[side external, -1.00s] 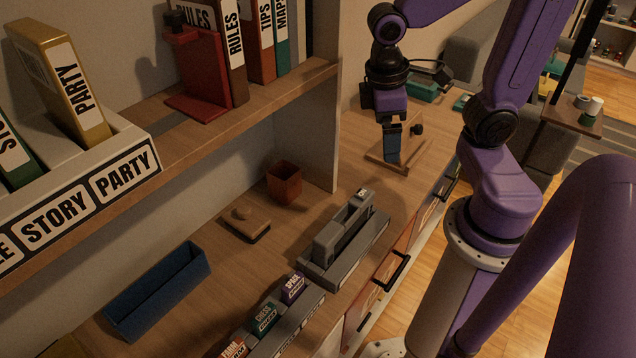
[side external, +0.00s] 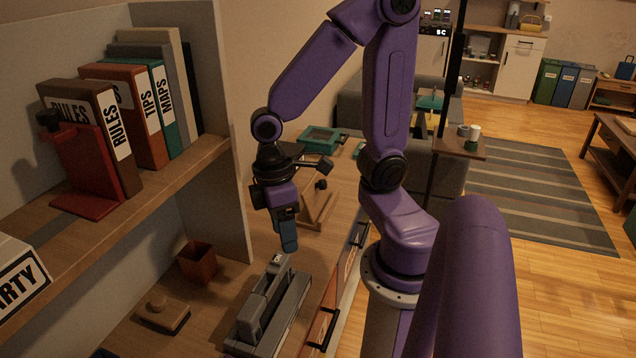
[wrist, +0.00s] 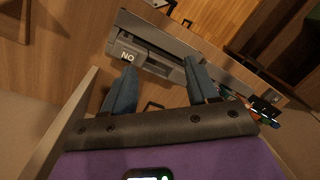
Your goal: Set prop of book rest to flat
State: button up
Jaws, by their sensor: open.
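A wooden stand with a sloping panel and a black knob (side external: 318,205), which looks like the book rest, is on the counter behind and right of my gripper. Its panel looks tilted; its prop is too small to make out. My gripper (side external: 288,246) points down above the counter, empty, between the stand and a grey device (side external: 270,310). In the wrist view my gripper (wrist: 160,66) has its two blue fingers spread apart. The grey device with a "NO" label (wrist: 127,57) lies beyond the fingertips there. The stand is not clearly seen in the wrist view.
A teal frame (side external: 320,139) lies farther back. A shelf (side external: 150,185) with books and a red bookend (side external: 85,170) overhangs the left.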

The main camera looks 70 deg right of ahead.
jog(key=w+d+f+m+y, duration=0.2)
jog(key=w+d+f+m, duration=0.45)
jog(key=d, duration=0.25)
notch_tip(320, 180, up, 12)
jog(key=m+t, duration=0.2)
send_over(322, 178)
jog(key=s+a, duration=0.1)
jog(key=s, duration=0.1)
jog(key=x, duration=1.7)
jog(key=shift+s+d+f, duration=0.25)
jog(key=shift+s+f, duration=0.1)
jog(key=shift+f, duration=0.05)
grip_shut()
